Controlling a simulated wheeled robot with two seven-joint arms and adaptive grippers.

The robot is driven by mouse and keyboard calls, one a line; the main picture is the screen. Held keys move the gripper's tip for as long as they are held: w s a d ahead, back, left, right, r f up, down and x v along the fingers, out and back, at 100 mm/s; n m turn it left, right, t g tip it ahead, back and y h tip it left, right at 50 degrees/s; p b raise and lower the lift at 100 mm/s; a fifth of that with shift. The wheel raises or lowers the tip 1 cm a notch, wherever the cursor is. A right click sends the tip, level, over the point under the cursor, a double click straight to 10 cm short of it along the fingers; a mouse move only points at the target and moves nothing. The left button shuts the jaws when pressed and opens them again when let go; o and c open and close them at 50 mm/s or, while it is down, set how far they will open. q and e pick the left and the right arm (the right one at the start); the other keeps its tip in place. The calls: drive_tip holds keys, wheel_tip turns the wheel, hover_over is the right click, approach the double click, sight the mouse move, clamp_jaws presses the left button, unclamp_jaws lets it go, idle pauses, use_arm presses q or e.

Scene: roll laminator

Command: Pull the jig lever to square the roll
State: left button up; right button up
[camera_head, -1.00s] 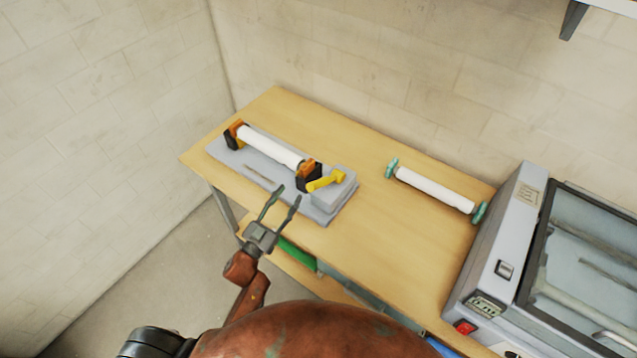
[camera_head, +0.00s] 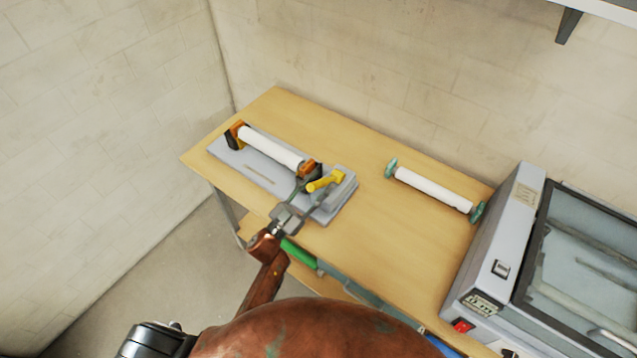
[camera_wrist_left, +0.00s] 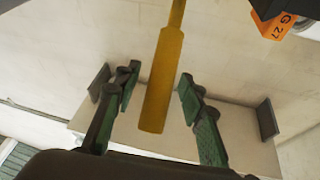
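The grey jig (camera_head: 262,176) lies on the table's left part, with a white roll (camera_head: 270,147) held between its black and orange end supports. The yellow jig lever (camera_head: 325,182) sticks out at the jig's right end. My left gripper (camera_head: 312,187) is at the lever. In the left wrist view, the lever (camera_wrist_left: 163,85) hangs between the two green-padded fingers (camera_wrist_left: 158,92) of my open left gripper, with gaps showing on both sides. An orange block marked "G 27" (camera_wrist_left: 284,22) shows at the top right there. My right gripper is not in view.
A second white roll with teal ends (camera_head: 434,189) lies on the wooden table (camera_head: 376,236), right of the jig. The laminator (camera_head: 497,250) stands at the right. Walls close off the back and left. The table between jig and second roll is clear.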

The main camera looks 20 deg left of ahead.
use_arm(q)
drive_tip(key=shift+c, duration=0.4)
clamp_jaws()
idle(0.4)
